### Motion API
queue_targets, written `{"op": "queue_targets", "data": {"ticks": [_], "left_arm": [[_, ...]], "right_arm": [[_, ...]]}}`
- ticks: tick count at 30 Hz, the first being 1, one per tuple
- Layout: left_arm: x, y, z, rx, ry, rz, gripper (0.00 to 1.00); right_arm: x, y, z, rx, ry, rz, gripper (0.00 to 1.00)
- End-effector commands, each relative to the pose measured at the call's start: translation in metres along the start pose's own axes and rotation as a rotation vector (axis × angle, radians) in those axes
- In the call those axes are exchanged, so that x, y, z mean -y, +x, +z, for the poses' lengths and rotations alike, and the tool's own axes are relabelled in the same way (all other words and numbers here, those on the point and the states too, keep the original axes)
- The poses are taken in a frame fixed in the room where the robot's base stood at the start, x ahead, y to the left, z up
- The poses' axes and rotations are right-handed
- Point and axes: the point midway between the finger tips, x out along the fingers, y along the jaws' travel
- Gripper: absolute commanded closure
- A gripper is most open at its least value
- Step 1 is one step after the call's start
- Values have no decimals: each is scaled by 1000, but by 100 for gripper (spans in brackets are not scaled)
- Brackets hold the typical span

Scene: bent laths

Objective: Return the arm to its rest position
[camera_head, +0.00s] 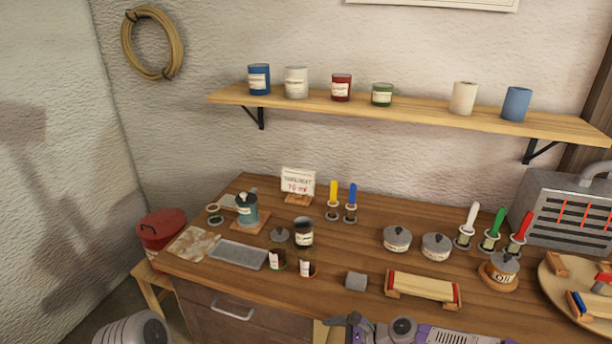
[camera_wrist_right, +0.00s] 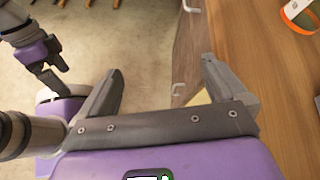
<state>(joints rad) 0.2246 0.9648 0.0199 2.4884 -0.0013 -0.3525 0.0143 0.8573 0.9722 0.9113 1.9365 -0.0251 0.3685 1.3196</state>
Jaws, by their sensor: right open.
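My right gripper (camera_head: 340,323) shows at the bottom edge of the head view, in front of the workbench (camera_head: 262,291). Its purple-and-grey arm comes in from the right. In the right wrist view my right gripper (camera_wrist_right: 162,66) has its two dark fingers wide apart with nothing between them. The floor and the bench front lie beyond the fingers. My left gripper (camera_wrist_right: 52,72), purple with dark fingers, shows at the left of the wrist view over the pale floor. How far its fingers are apart is unclear. It is not in the head view.
Near the bench's front edge stand a wooden block with red ends (camera_head: 424,289), a small grey block (camera_head: 356,281) and a grey tray (camera_head: 238,254). A round board (camera_head: 562,298) lies at the right.

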Motion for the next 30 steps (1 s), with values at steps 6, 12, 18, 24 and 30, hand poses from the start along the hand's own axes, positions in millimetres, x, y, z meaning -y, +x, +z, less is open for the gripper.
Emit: {"op": "queue_targets", "data": {"ticks": [6, 12, 18, 24, 30], "left_arm": [[0, 0, 1, 3, 0, 0, 0], [0, 0, 1, 2, 0, 0, 0], [0, 0, 1, 2, 0, 0, 0], [0, 0, 1, 2, 0, 0, 0], [0, 0, 1, 2, 0, 0, 0]], "right_arm": [[-76, 47, -36, -118, -297, 123, 1], [-174, 60, -94, -262, -752, 330, 1], [-232, 31, -138, -357, -1133, 534, 1], [-248, 12, -153, -389, -1288, 625, 1], [-249, 11, -154, -391, -1297, 630, 1]]}}
